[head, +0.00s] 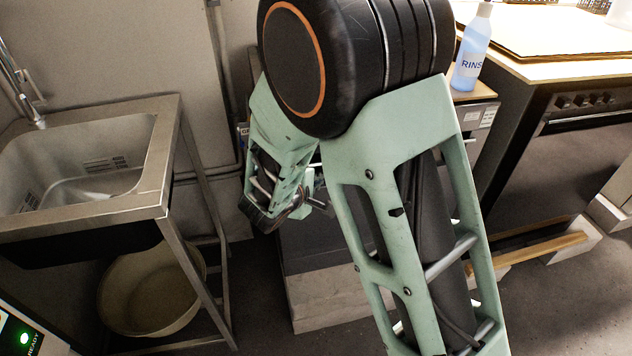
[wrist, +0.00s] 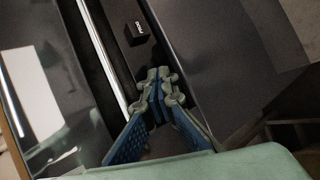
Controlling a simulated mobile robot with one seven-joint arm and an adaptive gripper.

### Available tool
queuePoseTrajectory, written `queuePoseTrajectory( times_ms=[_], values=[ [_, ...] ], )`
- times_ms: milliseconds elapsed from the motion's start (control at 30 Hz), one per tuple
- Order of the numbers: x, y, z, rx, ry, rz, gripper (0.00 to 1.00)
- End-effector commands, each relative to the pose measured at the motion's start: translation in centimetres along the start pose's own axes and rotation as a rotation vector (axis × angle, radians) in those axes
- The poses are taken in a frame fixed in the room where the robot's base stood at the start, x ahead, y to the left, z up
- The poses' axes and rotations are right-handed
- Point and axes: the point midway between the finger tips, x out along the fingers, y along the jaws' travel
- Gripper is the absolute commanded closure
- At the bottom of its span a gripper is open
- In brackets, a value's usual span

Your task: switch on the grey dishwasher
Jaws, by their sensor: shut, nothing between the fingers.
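A dark grey appliance (head: 310,250), which looks like the dishwasher, stands on a pale plinth at the centre of the head view, largely hidden behind my arm. In the wrist view its dark surface (wrist: 225,55) runs beside a bright metal strip. A small black block (wrist: 138,32) with white lettering, too small to read surely, sits in the dark band beside the strip. My gripper (wrist: 158,85) is shut and empty, its tips just below the block in the picture; I cannot tell whether they touch anything. In the head view my gripper (head: 316,200) is close to the appliance front, partly hidden.
A steel sink (head: 165,190) with a basin (head: 150,295) below is at left. A blue rinse bottle (head: 471,48) stands behind my arm. A dark oven (head: 560,150) with knobs is at right. A panel (head: 25,338) with a green light and "READY" shows at bottom left.

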Motion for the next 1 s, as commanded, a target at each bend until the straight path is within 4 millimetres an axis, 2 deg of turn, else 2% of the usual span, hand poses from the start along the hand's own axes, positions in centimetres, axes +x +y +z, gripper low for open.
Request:
queuePoseTrajectory(
  times_ms=[867,1000],
  values=[
    [-0.7,-0.4,0.4,0.001,0.001,0.001,1.0],
    [-1.1,-1.0,0.8,0.0,0.001,0.001,1.0]
  ],
)
